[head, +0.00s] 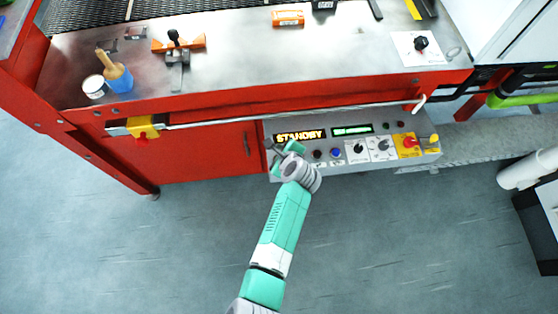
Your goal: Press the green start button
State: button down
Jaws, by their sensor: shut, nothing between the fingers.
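The grey control panel (430,157) is on the front of the red machine, below a rail. Its left display (299,135) reads STANDBY in yellow. I cannot make out a green start button; my wrist and gripper cover part of the panel's left end. My gripper (272,146) is shut and empty at that left end, just below the STANDBY display. Whether it touches the panel cannot be told.
The metal rail (220,119) runs above the panel. A blue cup (120,82) stands on the worktop. The floor in front is clear.

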notch_tip(320, 180, down, 4)
jog(key=b, duration=0.3)
jog(key=shift+f, duration=0.55)
dwell(1.4)
jog(key=shift+f+b, duration=0.35)
jog(key=shift+f, duration=0.05)
